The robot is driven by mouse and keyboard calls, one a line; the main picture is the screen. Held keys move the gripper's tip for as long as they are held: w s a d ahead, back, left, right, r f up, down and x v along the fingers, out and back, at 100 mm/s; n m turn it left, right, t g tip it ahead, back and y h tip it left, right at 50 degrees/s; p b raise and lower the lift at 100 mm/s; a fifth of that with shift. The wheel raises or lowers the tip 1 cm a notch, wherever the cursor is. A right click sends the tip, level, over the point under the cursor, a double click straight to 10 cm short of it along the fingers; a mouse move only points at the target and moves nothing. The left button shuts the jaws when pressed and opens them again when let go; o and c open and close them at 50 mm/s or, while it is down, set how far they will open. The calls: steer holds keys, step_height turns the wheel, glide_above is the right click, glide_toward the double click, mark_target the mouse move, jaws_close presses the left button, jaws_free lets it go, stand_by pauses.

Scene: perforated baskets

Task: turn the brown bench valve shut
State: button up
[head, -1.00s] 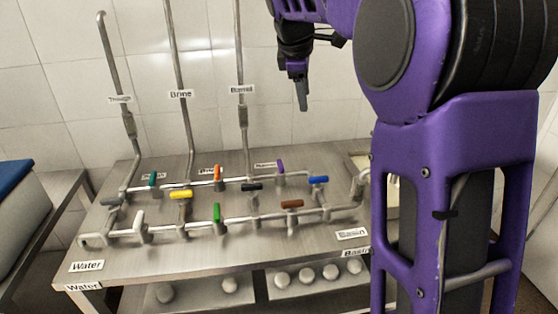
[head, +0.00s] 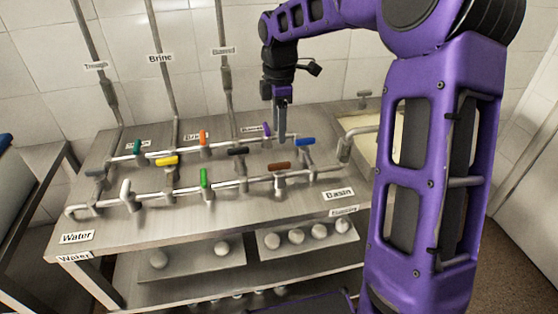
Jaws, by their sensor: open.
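The brown valve handle (head: 279,166) sits on the front pipe at the right of the bench in the head view. Its lever lies roughly along the pipe. My gripper (head: 282,138) points down above and behind it, apart from it, near the purple handle (head: 267,129) and the blue handle (head: 305,142). Its fingers are seen nearly edge-on, with nothing visible held between them.
Black (head: 238,151), green (head: 203,178), yellow (head: 166,160), orange (head: 202,138), teal (head: 138,146) and white (head: 125,188) handles share the pipes. A basin (head: 385,150) is at the right.

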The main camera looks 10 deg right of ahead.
mark_target(279, 163)
step_height(279, 163, down, 11)
steer(key=shift+r+b, duration=0.2)
steer(key=shift+b, duration=0.3)
jaws_close()
